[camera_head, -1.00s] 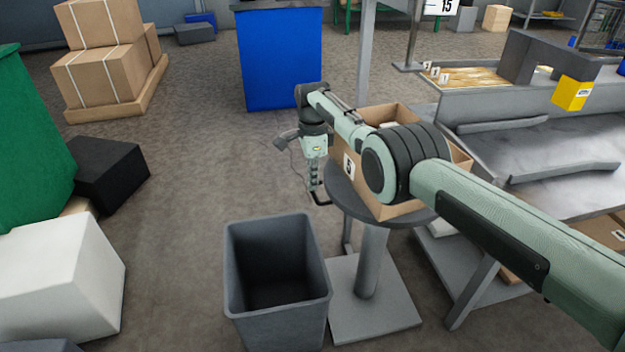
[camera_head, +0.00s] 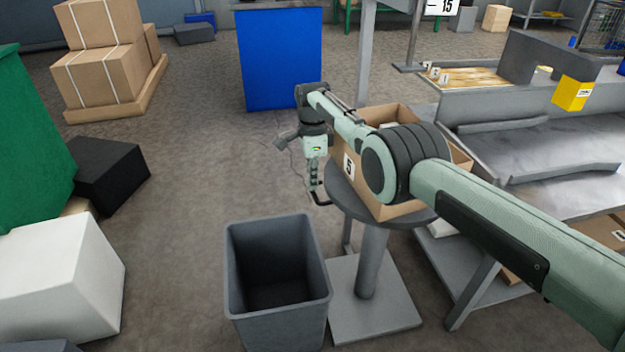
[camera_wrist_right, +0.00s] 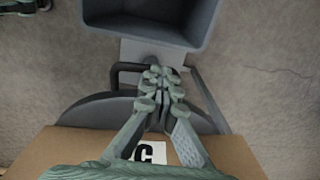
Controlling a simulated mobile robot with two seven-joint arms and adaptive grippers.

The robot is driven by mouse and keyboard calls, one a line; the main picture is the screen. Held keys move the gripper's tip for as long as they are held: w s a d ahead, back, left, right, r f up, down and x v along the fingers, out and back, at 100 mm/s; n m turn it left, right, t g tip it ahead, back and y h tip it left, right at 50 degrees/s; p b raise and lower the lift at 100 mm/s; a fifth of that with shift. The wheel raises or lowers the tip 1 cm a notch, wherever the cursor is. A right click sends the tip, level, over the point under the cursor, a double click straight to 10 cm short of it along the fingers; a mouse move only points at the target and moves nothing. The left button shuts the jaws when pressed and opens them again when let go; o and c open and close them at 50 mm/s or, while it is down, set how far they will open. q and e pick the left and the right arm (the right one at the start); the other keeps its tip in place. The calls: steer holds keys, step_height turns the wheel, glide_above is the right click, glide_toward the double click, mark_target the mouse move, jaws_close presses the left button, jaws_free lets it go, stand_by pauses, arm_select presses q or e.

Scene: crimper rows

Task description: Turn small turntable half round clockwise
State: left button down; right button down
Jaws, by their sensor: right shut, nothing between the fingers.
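The small turntable (camera_head: 341,188) has a round dark grey top on a grey pedestal. A cardboard box (camera_head: 404,209) with a white label stands on it; my right arm covers part of both. The turntable rim (camera_wrist_right: 88,115) and box (camera_wrist_right: 62,146) also show in the right wrist view. A black bar handle (camera_wrist_right: 124,67) sticks out from the rim. My right gripper (camera_head: 315,187) points down at the rim's left side. Its fingers (camera_wrist_right: 160,80) are shut and empty, beside the handle; I cannot tell if they touch it. My left gripper is not in view.
A grey open bin (camera_head: 277,318) stands on the floor just in front and left of the turntable, below my right gripper. A grey metal bench (camera_head: 560,150) is close on the right. The floor to the left is free as far as the white block (camera_head: 62,280).

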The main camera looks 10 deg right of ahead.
steer(key=c, duration=2.3)
jaws_free()
steer(key=shift+s+a+f, duration=0.1)
steer(key=shift+s+f, duration=0.2)
steer(key=shift+f, duration=0.2)
steer(key=o, duration=1.2)
steer(key=shift+w+f, duration=0.1)
steer(key=o, duration=0.8)
steer(key=shift+w+r, duration=0.1)
steer(key=shift+r, duration=0.1)
steer(key=shift+r, duration=0.1)
steer(key=shift+w+r, duration=0.15)
steer(key=shift+r, duration=0.35)
step_height(320, 180, up, 11)
steer(key=shift+c, duration=0.6)
